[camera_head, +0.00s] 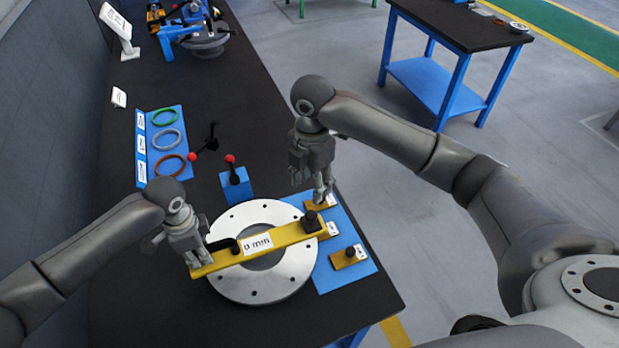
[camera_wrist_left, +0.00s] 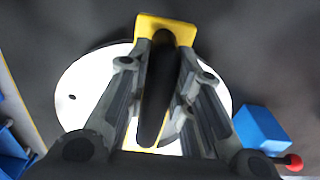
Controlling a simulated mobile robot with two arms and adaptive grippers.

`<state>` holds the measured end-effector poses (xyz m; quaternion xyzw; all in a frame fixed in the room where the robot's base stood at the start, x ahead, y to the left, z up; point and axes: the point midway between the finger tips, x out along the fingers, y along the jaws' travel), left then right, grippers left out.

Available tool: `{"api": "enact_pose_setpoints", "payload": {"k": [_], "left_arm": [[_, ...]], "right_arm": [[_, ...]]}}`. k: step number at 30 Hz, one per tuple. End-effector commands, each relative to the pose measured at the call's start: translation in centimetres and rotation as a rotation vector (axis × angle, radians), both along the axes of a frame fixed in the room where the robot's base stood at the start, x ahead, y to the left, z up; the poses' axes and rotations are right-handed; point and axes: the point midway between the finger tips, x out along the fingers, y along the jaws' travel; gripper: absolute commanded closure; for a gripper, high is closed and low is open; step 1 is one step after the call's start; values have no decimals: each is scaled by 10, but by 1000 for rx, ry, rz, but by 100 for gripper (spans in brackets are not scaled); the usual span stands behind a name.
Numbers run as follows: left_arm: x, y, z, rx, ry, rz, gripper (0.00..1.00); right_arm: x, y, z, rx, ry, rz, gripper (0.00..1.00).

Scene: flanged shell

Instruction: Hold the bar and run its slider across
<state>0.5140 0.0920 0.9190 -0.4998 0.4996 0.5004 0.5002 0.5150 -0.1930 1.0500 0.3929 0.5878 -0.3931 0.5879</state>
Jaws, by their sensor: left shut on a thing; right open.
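The yellow bar (camera_head: 285,238) lies across the white flanged ring (camera_head: 240,286), with a label reading about "0 mm". A black handle (camera_head: 225,244) is on its left part and the black slider (camera_head: 311,222) is near its right end. My left gripper (camera_head: 201,256) is at the bar's left end, shut on the black handle. In the left wrist view the fingers (camera_wrist_left: 160,105) flank the dark handle (camera_wrist_left: 158,90), with the yellow bar (camera_wrist_left: 150,24) beyond. My right gripper (camera_head: 322,194) is open, close above and behind the slider; it looks apart from it.
A blue plate (camera_head: 330,278) by the ring carries small yellow blocks (camera_head: 349,257) with black knobs. A red-knobbed lever on a blue base (camera_head: 235,184) stands behind. A blue board with coloured rings (camera_head: 167,139) lies further back. The bench's right edge is close.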

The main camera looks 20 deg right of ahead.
Motion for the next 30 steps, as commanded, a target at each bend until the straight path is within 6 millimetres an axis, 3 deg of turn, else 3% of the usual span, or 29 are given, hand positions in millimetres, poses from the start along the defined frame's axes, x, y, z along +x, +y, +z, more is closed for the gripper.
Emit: {"api": "enact_pose_setpoints", "payload": {"k": [1,2,8,20,30], "left_arm": [[0,1,-1,4,1,0,100],[0,1,-1,4,1,0,78],[0,1,0,2,1,0,54],[1,0,7,-1,-1,0,54],[1,0,74,-1,-2,0,54]], "right_arm": [[0,0,0,0,0,0,52],[0,0,0,0,0,0,52],[0,0,0,0,0,0,52],[0,0,0,0,0,0,52],[0,0,-1,0,0,0,52]]}}
